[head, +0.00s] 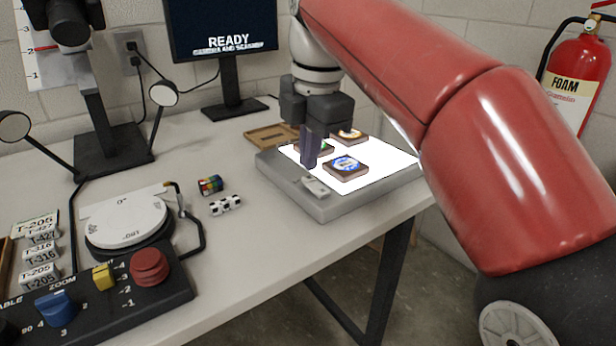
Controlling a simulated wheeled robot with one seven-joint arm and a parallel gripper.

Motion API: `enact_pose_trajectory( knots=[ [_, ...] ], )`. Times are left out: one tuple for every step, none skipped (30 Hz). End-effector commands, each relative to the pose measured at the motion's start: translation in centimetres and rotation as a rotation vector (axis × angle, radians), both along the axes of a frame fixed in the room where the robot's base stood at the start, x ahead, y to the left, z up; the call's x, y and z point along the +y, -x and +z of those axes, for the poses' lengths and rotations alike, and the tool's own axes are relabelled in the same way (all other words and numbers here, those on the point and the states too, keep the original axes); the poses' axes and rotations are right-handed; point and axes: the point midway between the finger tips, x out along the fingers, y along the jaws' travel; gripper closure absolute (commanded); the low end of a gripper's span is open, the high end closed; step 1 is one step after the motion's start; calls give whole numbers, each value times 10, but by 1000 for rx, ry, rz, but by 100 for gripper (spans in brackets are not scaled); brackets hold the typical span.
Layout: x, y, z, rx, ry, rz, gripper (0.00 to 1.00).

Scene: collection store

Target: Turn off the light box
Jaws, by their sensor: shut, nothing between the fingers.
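The light box (340,203) is a grey slab with a bright white, lit top, standing near the right end of the table. A small pale switch (315,187) sits on its rim at the near left. Several square brown-framed pieces lie on the lit top; one with a blue and white emblem (346,167) is nearest. My gripper (309,166) points down over the left part of the box, shut and empty, its fingertips close to the switch. I cannot tell whether they touch it. The gripper hides part of the pieces behind it.
A wooden tray (268,136) lies behind the box, a monitor (220,25) stands at the back. A puzzle cube (210,185) and a black-and-white block (226,204) lie left of it, by the turntable (125,222) and control panel (100,303). Table between is clear.

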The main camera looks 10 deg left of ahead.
Motion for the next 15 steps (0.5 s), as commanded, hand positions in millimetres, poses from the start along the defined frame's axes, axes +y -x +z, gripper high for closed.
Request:
enact_pose_trajectory(
  knots=[
    [1, 0, -10, 1, 1, 1, 100],
    [1, 0, -14, 0, 0, 0, 100],
    [1, -1, -18, 1, 1, 0, 100],
    [2, -1, -20, 1, 1, 0, 100],
    [2, -2, -22, 0, 0, 0, 100],
    [2, -2, -25, 0, 0, 0, 100],
    [2, -2, -26, 0, 0, 0, 100],
    [3, -2, -27, 0, 0, 0, 100],
    [3, -2, -27, 0, 0, 0, 100],
    [3, -2, -28, 0, 0, 0, 100],
    [3, -2, -28, 0, 0, 0, 100],
    [3, -2, -28, -1, -1, 0, 100],
    [3, -2, -28, -1, -1, 0, 100],
    [3, -2, -28, -1, -1, 0, 100],
    [3, -2, -28, -1, -1, 0, 100]
  ],
)
